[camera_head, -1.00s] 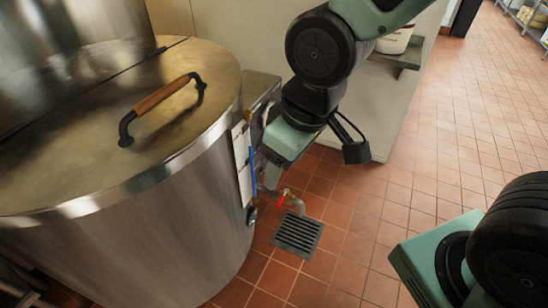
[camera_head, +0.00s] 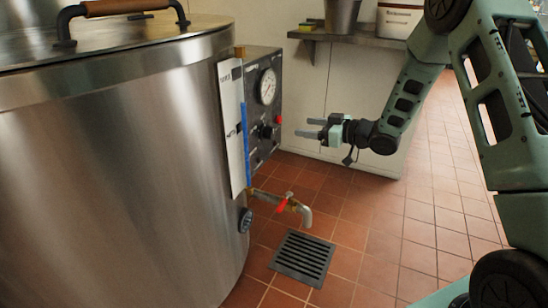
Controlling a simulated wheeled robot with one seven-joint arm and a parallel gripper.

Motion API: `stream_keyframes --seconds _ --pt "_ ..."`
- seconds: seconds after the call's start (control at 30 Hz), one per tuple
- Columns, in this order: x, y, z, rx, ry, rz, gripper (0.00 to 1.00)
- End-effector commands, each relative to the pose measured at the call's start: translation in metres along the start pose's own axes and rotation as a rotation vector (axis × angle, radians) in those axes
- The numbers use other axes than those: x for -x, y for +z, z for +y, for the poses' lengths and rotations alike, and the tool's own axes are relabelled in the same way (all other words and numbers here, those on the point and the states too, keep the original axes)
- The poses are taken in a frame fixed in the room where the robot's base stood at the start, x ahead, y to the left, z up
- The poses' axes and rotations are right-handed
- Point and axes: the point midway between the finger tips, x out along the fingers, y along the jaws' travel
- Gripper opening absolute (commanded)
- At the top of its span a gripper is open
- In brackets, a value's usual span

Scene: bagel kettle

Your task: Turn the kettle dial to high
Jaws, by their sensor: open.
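The kettle (camera_head: 120,150) is a large steel drum at the left, with a flat metal lid and a wooden-gripped handle. Its dark control panel (camera_head: 258,108) is on its right side. A round white gauge (camera_head: 267,87) sits high on the panel. A black dial (camera_head: 266,132) sits below the gauge, seen at a slant, so I cannot read its setting. My gripper (camera_head: 307,128) is to the right of the panel, at about the dial's height in the picture. Its two fingers point left toward the panel, apart and empty. They do not appear to touch the dial.
A tap with a red lever (camera_head: 283,204) sticks out low from the kettle above a floor drain grate (camera_head: 303,257). A wall shelf (camera_head: 352,40) behind holds a metal pot (camera_head: 342,15) and a white bucket (camera_head: 398,18). Tiled floor (camera_head: 440,180) is open at the right.

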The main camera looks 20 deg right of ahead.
Motion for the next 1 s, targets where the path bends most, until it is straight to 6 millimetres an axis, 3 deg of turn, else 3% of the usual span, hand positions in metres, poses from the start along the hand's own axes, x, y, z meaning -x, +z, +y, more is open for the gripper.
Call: stream_keyframes --seconds 0.03,0.1,0.3,0.43,0.57,1.0 --pt "0.007 0.033 0.007 -0.01 -0.018 0.033 0.61" --pt "0.018 0.05 0.012 -0.019 -0.048 0.081 0.61" --pt "0.037 0.071 0.017 -0.039 -0.101 0.152 0.61" --pt "0.032 0.069 0.016 -0.038 -0.109 0.162 0.61" --pt "0.014 0.067 0.013 -0.038 -0.111 0.162 0.61" --pt "-0.076 0.053 0.004 -0.037 -0.109 0.161 0.61"
